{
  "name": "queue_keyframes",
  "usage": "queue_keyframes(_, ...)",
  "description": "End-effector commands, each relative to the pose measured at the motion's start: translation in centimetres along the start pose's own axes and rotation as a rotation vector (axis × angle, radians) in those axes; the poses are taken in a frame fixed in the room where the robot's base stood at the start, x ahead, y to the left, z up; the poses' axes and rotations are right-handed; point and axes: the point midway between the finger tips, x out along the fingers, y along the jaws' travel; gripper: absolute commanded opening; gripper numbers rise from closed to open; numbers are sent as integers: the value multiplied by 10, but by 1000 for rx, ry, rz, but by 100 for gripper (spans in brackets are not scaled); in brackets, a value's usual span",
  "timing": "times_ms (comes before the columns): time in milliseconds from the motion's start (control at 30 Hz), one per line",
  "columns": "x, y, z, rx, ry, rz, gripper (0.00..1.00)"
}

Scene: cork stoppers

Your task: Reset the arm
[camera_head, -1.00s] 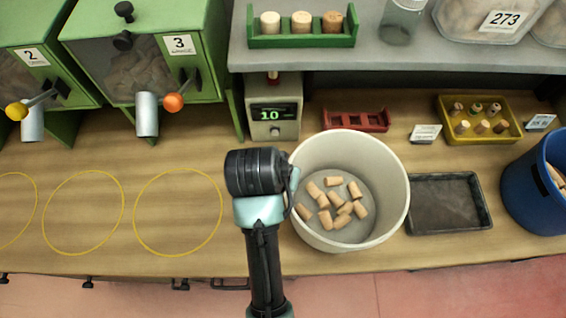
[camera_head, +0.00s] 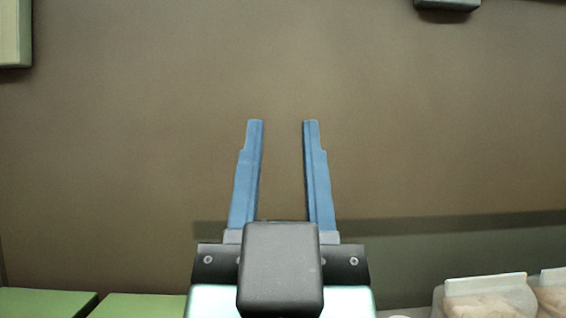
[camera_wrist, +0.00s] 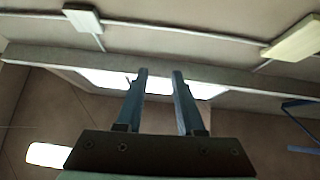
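My gripper (camera_head: 283,122) stands upright in the middle of the head view, its two blue fingers pointing up and apart with nothing between them. Behind it is a plain brown wall. In the wrist view the gripper (camera_wrist: 160,72) also shows two spread, empty fingers, against the ceiling and upper wall. The bench and most of the cork things are outside both current views.
Tops of green dispensers (camera_head: 45,301) show at the lower left of the head view. Clear containers with corks (camera_head: 487,296) show at the lower right. In the wrist view, a beam (camera_wrist: 230,88) and lamps (camera_wrist: 295,38) are overhead. The space around the fingers looks clear.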

Motion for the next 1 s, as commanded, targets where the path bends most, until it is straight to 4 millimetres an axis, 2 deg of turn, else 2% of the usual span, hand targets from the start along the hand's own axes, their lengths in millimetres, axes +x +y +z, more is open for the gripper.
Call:
queue_keyframes(33,-1,0,-16,-6,49,-2,37)
queue_keyframes(133,-2,1,-32,-13,96,-3,37)
queue_keyframes(467,-2,0,-32,-13,98,-3,37)
queue_keyframes(567,-11,0,-22,-12,97,-4,37)
queue_keyframes(833,-49,-1,23,-4,97,-11,37)
queue_keyframes(1000,-54,-1,29,-2,97,-12,37)
